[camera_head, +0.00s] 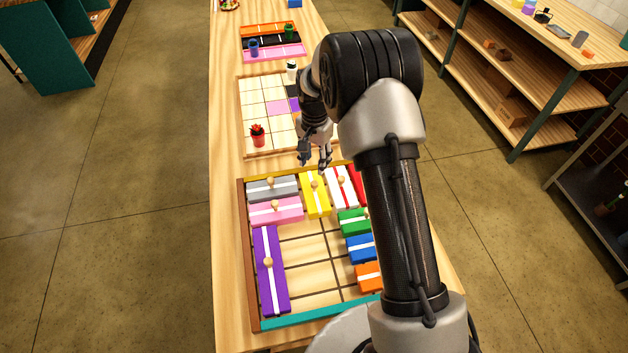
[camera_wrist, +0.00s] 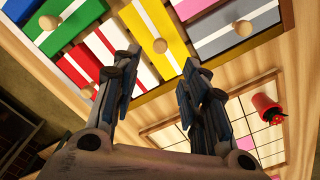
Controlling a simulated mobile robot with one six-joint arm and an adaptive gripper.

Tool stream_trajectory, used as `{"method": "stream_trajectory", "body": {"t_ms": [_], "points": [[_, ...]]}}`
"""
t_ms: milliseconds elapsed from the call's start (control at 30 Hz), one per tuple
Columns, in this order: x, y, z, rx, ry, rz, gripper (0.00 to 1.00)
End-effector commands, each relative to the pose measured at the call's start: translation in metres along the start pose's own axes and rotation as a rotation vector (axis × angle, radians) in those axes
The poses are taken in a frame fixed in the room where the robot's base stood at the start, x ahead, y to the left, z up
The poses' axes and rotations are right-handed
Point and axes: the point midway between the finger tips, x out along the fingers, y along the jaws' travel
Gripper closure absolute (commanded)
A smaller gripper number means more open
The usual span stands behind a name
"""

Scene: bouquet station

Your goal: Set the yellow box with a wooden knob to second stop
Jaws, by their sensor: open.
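The yellow box (camera_head: 323,206) is a long block with a white stripe and a round wooden knob (camera_head: 314,184). It lies lengthwise at the back of the framed board (camera_head: 308,262), between the grey and pink boxes and the white box. My gripper (camera_head: 315,163) is open and empty, just behind the yellow box's back end. In the wrist view the yellow box (camera_wrist: 148,22) and its knob (camera_wrist: 160,45) show beyond the gap between my open fingertips (camera_wrist: 158,68). The fingers do not touch the knob there. My arm hides part of the board's right side.
Grey (camera_head: 287,187), pink (camera_head: 287,209), purple (camera_head: 271,285), white (camera_head: 347,201), green (camera_head: 350,228), blue (camera_head: 358,250) and orange (camera_head: 368,279) boxes surround a clear middle on the board. A tiled tray (camera_head: 255,98) with a red pot (camera_head: 257,138) stands behind.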

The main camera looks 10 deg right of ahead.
Motion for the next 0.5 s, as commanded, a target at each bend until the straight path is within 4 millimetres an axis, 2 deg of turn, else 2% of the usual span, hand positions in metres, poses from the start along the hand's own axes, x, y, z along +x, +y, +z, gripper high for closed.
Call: {"method": "stream_trajectory", "body": {"t_ms": [33, 200, 400, 500], "points": [[0.014, 0.001, 0.001, 0.0, -0.003, 0.003, 0.6], [0.05, 0.001, 0.001, -0.001, -0.003, 0.003, 0.6], [0.083, 0.0, 0.0, -0.001, -0.001, 0.001, 0.6], [0.093, 0.0, 0.0, -0.001, 0.0, 0.0, 0.6]]}}
